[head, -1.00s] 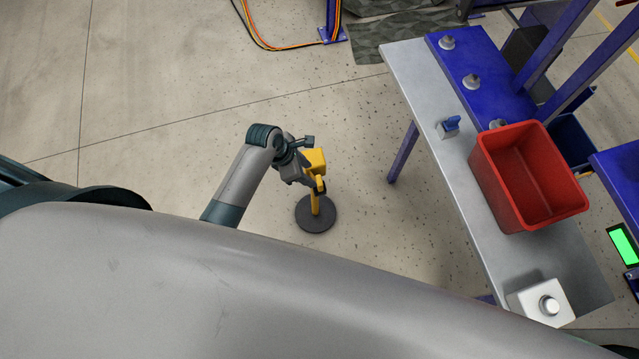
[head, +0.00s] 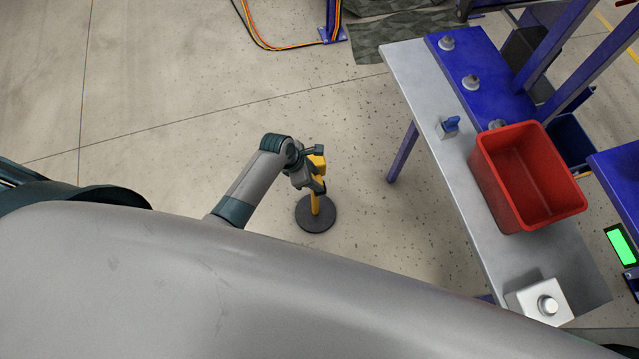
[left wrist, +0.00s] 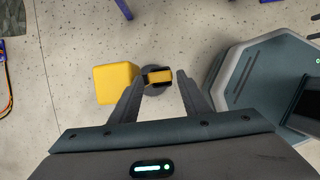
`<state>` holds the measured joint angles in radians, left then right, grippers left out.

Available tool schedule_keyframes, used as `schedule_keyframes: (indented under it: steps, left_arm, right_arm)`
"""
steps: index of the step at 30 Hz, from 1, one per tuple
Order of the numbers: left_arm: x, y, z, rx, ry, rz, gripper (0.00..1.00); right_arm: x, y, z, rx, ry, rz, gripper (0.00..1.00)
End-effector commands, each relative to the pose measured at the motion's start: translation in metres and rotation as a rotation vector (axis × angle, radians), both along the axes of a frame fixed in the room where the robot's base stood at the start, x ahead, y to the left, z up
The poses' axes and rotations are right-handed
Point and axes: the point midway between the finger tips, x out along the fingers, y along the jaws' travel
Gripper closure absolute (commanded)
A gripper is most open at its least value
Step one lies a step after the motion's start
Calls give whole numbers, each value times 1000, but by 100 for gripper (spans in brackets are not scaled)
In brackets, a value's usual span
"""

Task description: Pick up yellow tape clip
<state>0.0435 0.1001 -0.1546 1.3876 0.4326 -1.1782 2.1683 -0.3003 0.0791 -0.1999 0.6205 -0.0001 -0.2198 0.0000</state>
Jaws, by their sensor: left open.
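A yellow post (head: 315,206) with a yellow box-shaped head (head: 318,161) stands on a round dark base (head: 317,222) on the floor. In the left wrist view the yellow head (left wrist: 115,83) is left of the left finger. A smaller yellow piece with dark edges, which looks like the tape clip (left wrist: 160,76), lies between the fingertips in that view. My left gripper (head: 316,182) is open at the post, partly covering its head; its open fingers also show in the left wrist view (left wrist: 159,79). I cannot tell whether they touch the clip. My right gripper is not in view.
Cables (head: 258,40) lie at the top. The floor left of the post is clear.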

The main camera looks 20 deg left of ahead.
Motion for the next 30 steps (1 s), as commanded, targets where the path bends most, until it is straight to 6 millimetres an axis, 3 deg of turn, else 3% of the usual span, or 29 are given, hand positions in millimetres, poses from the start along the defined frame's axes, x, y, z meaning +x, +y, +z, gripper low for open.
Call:
schedule_keyframes:
  steps: [10, 26, 30]
  left_arm:
    - [7, -12, -30, 0, 1, 0, 58]
    - [7, -13, -32, 1, 1, 1, 58]
    - [7, -13, -32, 1, 1, 1, 86]
  right_arm:
    - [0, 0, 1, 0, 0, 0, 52]
    - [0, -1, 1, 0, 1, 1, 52]
    - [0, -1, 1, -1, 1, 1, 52]
